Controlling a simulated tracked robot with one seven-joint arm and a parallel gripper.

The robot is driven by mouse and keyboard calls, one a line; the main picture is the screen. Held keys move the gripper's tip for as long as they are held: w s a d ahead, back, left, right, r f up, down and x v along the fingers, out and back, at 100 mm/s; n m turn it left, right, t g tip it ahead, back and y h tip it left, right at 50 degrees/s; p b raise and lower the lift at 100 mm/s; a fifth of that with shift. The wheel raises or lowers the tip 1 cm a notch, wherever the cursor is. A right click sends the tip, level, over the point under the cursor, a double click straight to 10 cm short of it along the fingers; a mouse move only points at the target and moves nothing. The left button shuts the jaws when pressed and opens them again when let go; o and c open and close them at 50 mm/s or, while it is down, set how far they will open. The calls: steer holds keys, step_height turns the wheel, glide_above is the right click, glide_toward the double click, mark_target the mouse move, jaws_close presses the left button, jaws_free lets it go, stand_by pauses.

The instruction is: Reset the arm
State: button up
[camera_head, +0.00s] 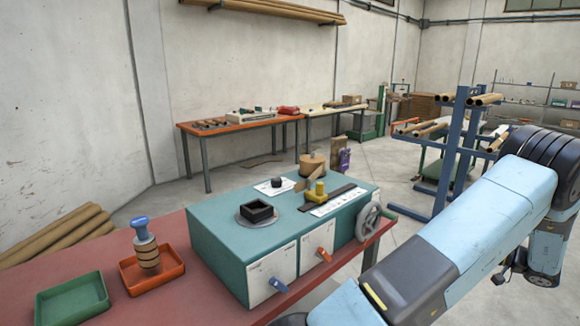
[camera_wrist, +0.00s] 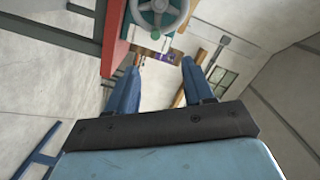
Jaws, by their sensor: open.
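My gripper (camera_wrist: 160,80) shows in the wrist view with its two blue fingers spread apart and nothing between them. In the head view my light blue arm fills the lower right, and the fingers are not visible there. The teal winder box (camera_head: 230,235) stands on the red table (camera_head: 200,290), with a grey handwheel (camera_head: 368,222) on its right side. The handwheel also shows at the top of the wrist view (camera_wrist: 160,8), beyond the fingertips and apart from them.
A blue-handled stamp (camera_head: 142,235) stands in an orange tray (camera_head: 130,275), beside a green tray (camera_head: 72,300). The box top carries a black square dish (camera_head: 258,212) and a yellow clamp (camera_head: 317,195). A blue rack (camera_head: 452,150) stands behind my arm. Floor between is clear.

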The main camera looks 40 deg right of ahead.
steer(key=w+a+r+n+g+y, duration=0.1)
steer(key=w+a+r+g+y, duration=0.15)
steer(key=w, duration=0.45)
steer(key=w+a+r+n+g+y, duration=0.1)
steer(key=w+a+r, duration=0.25)
steer(key=w, duration=0.35)
steer(key=w+a+r+n+g+y, duration=0.1)
steer(key=w+a+r+g+y, duration=0.15)
steer(key=w, duration=0.45)
steer(key=w+a+r+n+g, duration=0.1)
steer(key=w+a+r+g, duration=0.25)
steer(key=w+a, duration=0.4)
steer(key=w+a+r+n+g, duration=0.1)
steer(key=w+a+r+g, duration=0.1)
steer(key=w+a+r, duration=0.45)
steer(key=w+a+r+n+g+h, duration=0.2)
steer(key=a, duration=1.1)
steer(key=w+a+r+n+g+h, duration=0.1)
steer(key=a+r+g+h, duration=0.1)
steer(key=a, duration=1)
steer(key=s+a+r+n+t+h, duration=0.1)
steer(key=s+a+t, duration=0.1)
steer(key=s+a, duration=0.3)
steer(key=s+a+r+n+t+h, duration=0.1)
steer(key=s+a, duration=0.4)
steer(key=a, duration=0.6)
steer(key=shift+a+r+n+t+h, duration=0.3)
steer(key=shift+a+n+t+h, duration=0.1)
steer(key=shift+n+h, duration=0.25)
